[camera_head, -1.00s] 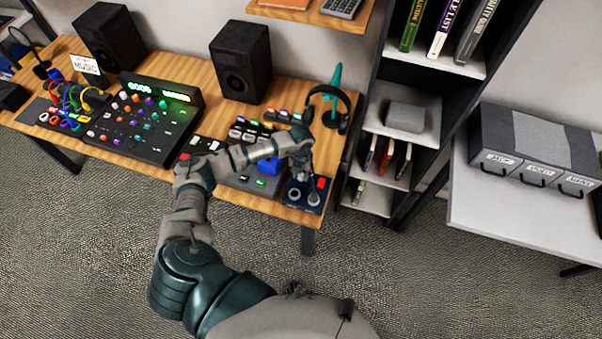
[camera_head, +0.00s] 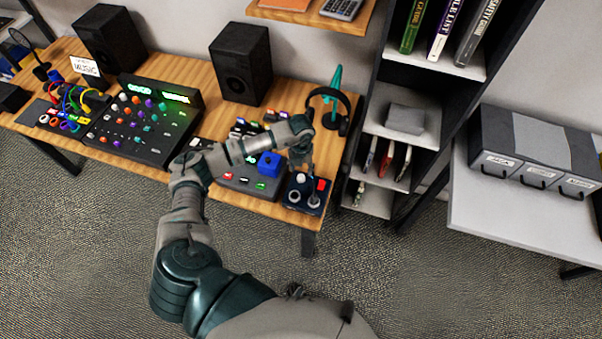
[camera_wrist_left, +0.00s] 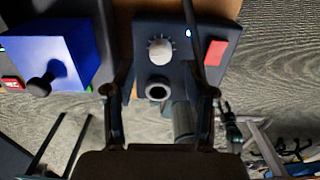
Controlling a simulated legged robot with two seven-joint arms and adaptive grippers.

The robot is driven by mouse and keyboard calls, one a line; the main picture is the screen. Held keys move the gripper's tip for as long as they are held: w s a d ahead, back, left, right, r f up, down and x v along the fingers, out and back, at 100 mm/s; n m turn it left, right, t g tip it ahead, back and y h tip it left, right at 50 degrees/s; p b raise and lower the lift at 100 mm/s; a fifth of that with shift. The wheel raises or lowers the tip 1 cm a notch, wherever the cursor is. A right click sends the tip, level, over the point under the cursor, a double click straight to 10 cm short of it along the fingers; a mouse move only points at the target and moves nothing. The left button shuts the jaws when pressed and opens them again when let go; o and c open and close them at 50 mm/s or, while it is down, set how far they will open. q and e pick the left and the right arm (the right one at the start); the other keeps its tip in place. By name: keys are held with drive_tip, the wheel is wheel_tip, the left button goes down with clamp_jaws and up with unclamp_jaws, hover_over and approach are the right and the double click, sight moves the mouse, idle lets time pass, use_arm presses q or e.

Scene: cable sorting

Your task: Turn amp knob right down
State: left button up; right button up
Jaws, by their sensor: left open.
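The amp (camera_head: 306,203) is a small dark box at the front right corner of the wooden desk. On top it has a white knob (camera_head: 301,178), a red switch (camera_head: 321,184) and round sockets. In the left wrist view the white knob (camera_wrist_left: 160,51) shows with tick marks around it, beside a small blue light and the red switch (camera_wrist_left: 215,52). My left gripper (camera_head: 303,161) is open and empty, above the back of the amp. In the wrist view its fingers lie on either side of the knob, apart from it. My right gripper is not in view.
A blue box with a black knob (camera_wrist_left: 66,56) stands just left of the amp. A headphone stand (camera_head: 334,95) is behind it. A mixer (camera_head: 140,115), cables and two speakers (camera_head: 240,62) fill the desk's left and back. A shelf unit (camera_head: 405,145) stands right.

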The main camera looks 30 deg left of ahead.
sight(301, 176)
use_arm(q)
wheel_tip(301, 176, up, 7)
idle(0.7)
